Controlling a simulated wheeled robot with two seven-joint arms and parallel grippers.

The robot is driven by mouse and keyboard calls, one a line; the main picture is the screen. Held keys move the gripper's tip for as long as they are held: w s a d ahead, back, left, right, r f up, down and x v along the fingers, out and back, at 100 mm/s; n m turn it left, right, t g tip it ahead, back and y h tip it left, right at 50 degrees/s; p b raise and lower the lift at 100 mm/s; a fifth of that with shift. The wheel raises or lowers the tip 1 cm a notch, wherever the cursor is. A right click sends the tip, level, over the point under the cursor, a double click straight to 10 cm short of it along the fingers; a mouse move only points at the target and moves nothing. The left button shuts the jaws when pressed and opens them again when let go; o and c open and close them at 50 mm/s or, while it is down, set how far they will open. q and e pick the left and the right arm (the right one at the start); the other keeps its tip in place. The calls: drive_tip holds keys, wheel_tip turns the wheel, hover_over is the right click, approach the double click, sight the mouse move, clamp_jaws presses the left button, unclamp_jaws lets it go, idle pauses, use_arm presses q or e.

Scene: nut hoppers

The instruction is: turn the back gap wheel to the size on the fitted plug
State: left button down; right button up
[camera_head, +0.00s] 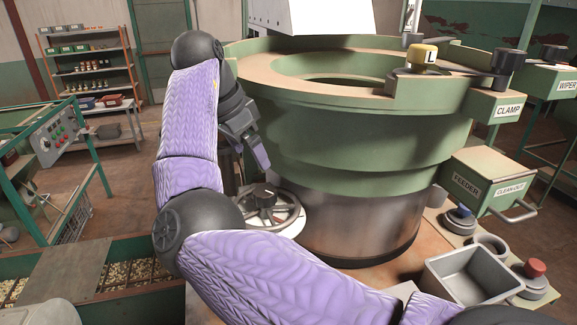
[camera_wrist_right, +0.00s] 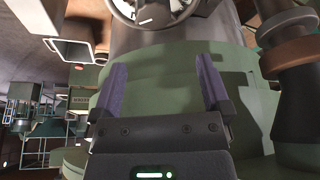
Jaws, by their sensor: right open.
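A spoked grey handwheel (camera_head: 290,212) with a dark hub sits on a pale round dial at the left foot of the bowl. It also shows at the top of the right wrist view (camera_wrist_right: 150,12); I cannot read its marks. A yellow-topped plug (camera_head: 422,54) marked "L" stands on the bowl's rim. My right gripper (camera_head: 251,158) hangs beside the bowl's left wall, above the wheel and apart from it. In the wrist view its two purple fingers (camera_wrist_right: 163,80) are wide apart with nothing between them. My left gripper is not in view.
The green bowl (camera_head: 350,144) fills the middle, close to my right gripper. A black clamp knob (camera_head: 508,62) is on its right.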

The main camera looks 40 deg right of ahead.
sight(264, 190)
drive_tip(key=f, duration=0.2)
drive_tip(key=s+f+p, duration=0.1)
drive_tip(key=f, duration=0.1)
drive_tip(key=shift+a+p, duration=0.1)
drive_tip(key=shift+p, duration=0.2)
drive_tip(key=x, duration=0.3)
drive_tip(key=p+x, duration=0.1)
drive_tip(key=x, duration=0.1)
drive_tip(key=shift+w+d+r, duration=0.15)
drive_tip(key=shift+w+d, duration=0.1)
drive_tip(key=shift+w, duration=0.05)
drive_tip(key=shift+s, duration=0.1)
drive_tip(key=shift+a, duration=0.2)
drive_tip(key=shift+d, duration=0.2)
drive_tip(key=c, duration=1.3)
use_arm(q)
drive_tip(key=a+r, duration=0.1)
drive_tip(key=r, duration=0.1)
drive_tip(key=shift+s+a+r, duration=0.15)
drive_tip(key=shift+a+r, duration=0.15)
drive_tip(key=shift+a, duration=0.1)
